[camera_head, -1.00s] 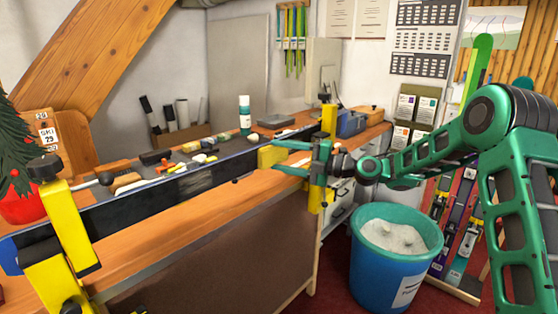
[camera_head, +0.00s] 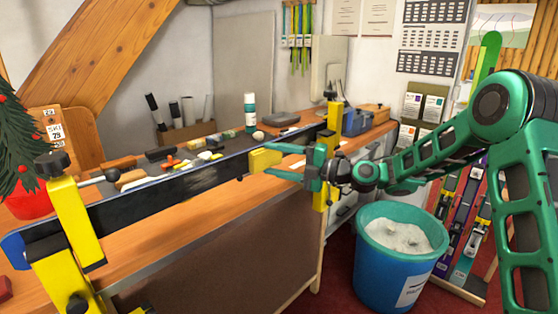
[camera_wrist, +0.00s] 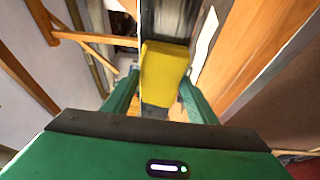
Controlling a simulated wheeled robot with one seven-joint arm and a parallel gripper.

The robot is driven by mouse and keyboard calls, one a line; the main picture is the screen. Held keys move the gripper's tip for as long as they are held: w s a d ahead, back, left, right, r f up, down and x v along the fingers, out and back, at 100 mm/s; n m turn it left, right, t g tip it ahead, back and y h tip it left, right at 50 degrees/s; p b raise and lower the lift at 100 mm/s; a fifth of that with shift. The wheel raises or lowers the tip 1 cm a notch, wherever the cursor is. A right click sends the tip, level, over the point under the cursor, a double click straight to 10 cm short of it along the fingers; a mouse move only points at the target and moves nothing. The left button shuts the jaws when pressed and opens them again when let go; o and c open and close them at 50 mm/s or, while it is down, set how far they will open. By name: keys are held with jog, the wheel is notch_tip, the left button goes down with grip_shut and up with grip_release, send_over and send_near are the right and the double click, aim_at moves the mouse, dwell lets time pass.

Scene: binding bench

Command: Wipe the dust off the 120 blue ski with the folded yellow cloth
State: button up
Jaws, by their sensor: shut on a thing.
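The ski (camera_head: 150,195) is clamped along the bench front in yellow vises, its dark face showing and a blue tip at the left end. No number on it can be read. My gripper (camera_head: 290,163) is shut on the folded yellow cloth (camera_head: 264,159) near the ski's right part. The cloth lies against the ski's face in the head view; whether it presses on it cannot be told. In the wrist view the yellow cloth (camera_wrist: 163,72) sits between the green fingers, with the dark ski behind it. Dull, paler patches show on the ski's middle.
Yellow vises (camera_head: 75,225) and (camera_head: 331,120) stand at the ski's ends. A blue bin (camera_head: 395,270) stands on the floor at right, near a ski rack (camera_head: 470,230). A small tree stands at left.

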aim_at(199, 181)
jog(key=shift+s+a, duration=2.3)
jog(key=shift+s, duration=0.3)
jog(key=shift+s+a, duration=2.25)
jog(key=shift+s, duration=0.3)
jog(key=shift+s+a, duration=2.3)
jog(key=shift+s, duration=0.3)
jog(key=shift+s+d, duration=0.95)
jog(key=shift+d, duration=0.25)
jog(key=shift+s+d, duration=0.9)
jog(key=shift+d, duration=0.25)
jog(key=shift+s+d+f, duration=0.1)
jog(key=shift+s+d, duration=0.85)
jog(key=shift+d, duration=0.2)
jog(key=shift+a, duration=0.1)
